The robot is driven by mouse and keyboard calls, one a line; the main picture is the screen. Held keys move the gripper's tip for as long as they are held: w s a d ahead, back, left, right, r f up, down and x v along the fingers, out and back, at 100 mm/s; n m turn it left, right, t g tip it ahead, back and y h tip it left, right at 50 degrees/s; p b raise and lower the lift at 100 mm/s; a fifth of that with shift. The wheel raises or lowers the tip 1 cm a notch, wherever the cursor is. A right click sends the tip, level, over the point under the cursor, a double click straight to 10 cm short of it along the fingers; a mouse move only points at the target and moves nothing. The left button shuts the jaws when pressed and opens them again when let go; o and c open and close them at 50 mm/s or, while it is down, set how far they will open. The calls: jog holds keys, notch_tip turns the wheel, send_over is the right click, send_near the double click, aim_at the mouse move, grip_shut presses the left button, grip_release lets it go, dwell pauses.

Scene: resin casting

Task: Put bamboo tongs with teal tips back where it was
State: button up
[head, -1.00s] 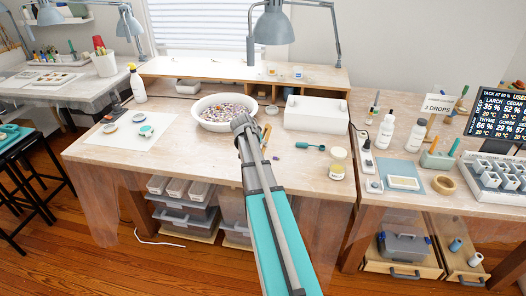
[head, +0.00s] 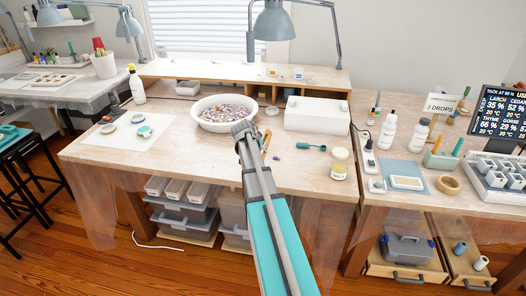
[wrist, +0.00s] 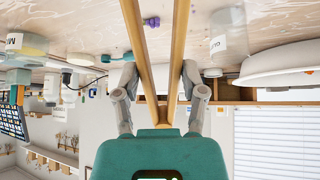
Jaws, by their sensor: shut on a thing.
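The bamboo tongs (wrist: 180,45) are in my gripper (wrist: 159,78). In the wrist view their two pale wooden arms run between my grey fingers and meet close to the teal palm. The far ends run out of the top of that view, so the teal tips are not seen. In the head view my gripper (head: 243,128) is over the middle of the wooden bench (head: 200,160), just in front of the white bowl. A short tan strip (head: 266,138) beside it appears to be part of the tongs.
A white bowl of colourful bits (head: 224,124) stands behind my gripper. To the right are a white box (head: 317,115), a teal spoon (head: 311,147), a purple piece (head: 303,145) and jars (head: 339,170). Shallow dishes (head: 144,131) lie on a white sheet at left. The front bench edge is mostly clear.

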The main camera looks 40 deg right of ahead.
jog(key=shift+f+b, duration=0.6)
dwell(0.3)
jog(key=o, duration=0.6)
jog(key=shift+c, duration=0.2)
jog(key=shift+r, duration=0.1)
jog(key=p+v, duration=1)
jog(key=v, duration=0.3)
jog(key=shift+d+p, duration=0.25)
jog(key=shift+p, duration=0.15)
jog(key=shift+r, duration=0.1)
dwell(0.5)
